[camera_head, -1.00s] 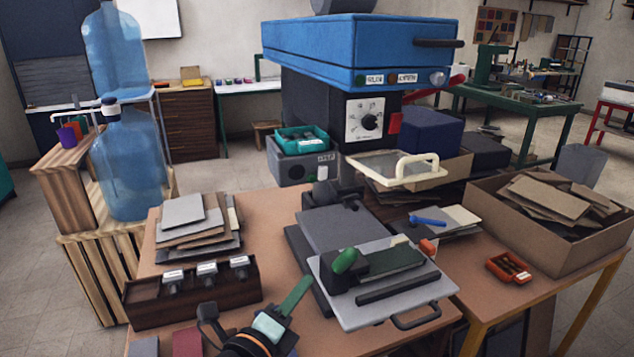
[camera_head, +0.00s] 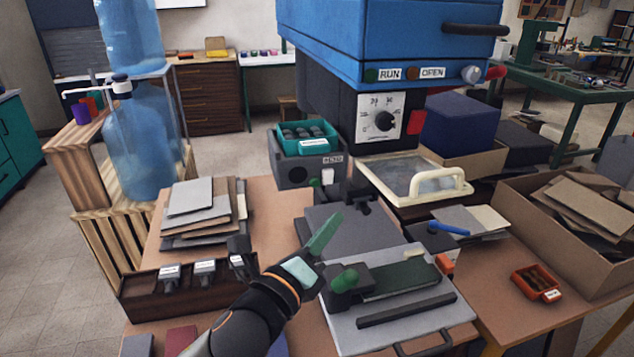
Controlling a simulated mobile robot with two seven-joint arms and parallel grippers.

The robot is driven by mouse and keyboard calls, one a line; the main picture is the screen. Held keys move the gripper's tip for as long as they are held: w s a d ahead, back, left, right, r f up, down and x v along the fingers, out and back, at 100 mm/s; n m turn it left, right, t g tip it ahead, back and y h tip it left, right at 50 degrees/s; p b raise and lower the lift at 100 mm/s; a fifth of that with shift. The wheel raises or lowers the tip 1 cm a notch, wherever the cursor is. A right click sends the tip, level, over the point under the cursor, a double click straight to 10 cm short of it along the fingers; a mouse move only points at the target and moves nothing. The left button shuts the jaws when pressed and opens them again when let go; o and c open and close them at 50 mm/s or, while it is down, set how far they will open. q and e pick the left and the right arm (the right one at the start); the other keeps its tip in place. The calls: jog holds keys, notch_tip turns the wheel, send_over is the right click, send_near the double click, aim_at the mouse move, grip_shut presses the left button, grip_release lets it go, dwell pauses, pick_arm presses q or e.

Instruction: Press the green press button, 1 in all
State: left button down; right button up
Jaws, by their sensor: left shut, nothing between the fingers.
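The green press button (camera_head: 371,74) is a small round button on the lower front edge of the big blue press (camera_head: 390,40), left of a white RUN label. A reddish button (camera_head: 411,73) sits to its right, before an OPEN label. My left gripper (camera_head: 326,232) has green fingers, which are shut and empty. It points up and to the right over the table, well below the green button and apart from it. Nothing covers the green button. My right gripper is not in view.
A grey plate tool with a green knob (camera_head: 345,281) lies right beside my left gripper. A black dial box (camera_head: 383,118) hangs under the press. A pale-framed tray with a handle (camera_head: 412,178) stands below. A labelled stamp rack (camera_head: 190,287) is at left.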

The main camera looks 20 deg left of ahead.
pick_arm(q)
jog(key=b, duration=0.1)
send_near(323, 180)
jog(key=w+d, duration=0.3)
jog(key=w, duration=0.1)
jog(key=shift+w+a+r, duration=0.15)
jog(key=shift+w+a, duration=0.2)
dwell(1.8)
jog(key=shift+w+a+p, duration=0.2)
jog(key=shift+w+p, duration=0.1)
jog(key=shift+p, duration=0.05)
jog(key=shift+w+a, duration=0.35)
jog(key=shift+w, duration=0.15)
dwell(0.9)
jog(key=shift+s+d+p, duration=0.4)
jog(key=shift+s+d, duration=0.15)
jog(key=shift+s, duration=0.3)
